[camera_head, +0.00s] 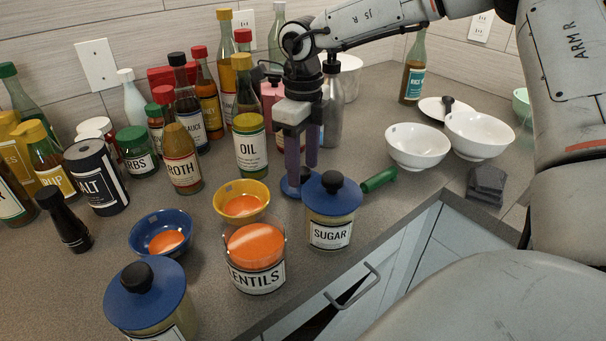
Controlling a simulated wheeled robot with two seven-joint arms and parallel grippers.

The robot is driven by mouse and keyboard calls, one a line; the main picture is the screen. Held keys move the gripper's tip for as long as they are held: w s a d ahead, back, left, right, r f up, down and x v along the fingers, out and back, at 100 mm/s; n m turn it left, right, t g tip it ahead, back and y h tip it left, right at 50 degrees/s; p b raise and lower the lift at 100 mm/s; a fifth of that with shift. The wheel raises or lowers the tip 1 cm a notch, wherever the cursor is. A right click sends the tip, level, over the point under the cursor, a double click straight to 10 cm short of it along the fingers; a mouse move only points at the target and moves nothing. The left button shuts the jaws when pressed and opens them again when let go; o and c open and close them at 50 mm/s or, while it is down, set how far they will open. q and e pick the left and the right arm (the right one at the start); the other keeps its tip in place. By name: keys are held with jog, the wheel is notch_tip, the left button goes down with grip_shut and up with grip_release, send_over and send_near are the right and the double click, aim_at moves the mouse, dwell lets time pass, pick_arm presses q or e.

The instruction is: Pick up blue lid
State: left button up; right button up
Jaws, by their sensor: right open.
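A blue lid (289,190) lies on the counter behind the sugar jar (330,236), mostly hidden by the jar and a gripper finger. My right gripper (302,168) reaches down over this lid with its purple fingers apart, so it is open. I cannot tell whether the fingers touch the lid or stand around its knob. The sugar jar wears its own blue lid (331,198) with a black knob. A jar at the front left also wears a blue lid (146,297). The lentils jar (257,277) is open at the top. My left gripper is not in view.
A yellow bowl (222,210) and a blue bowl (140,242) stand left of the gripper. Several bottles and jars crowd behind, including the oil bottle (249,160). A green-handled item (380,180) and white bowls (417,160) are to the right.

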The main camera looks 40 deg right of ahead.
aim_at(303, 170)
jog(key=c, duration=0.9)
grip_shut()
jog(key=shift+r, duration=0.1)
notch_tip(303, 170, up, 18)
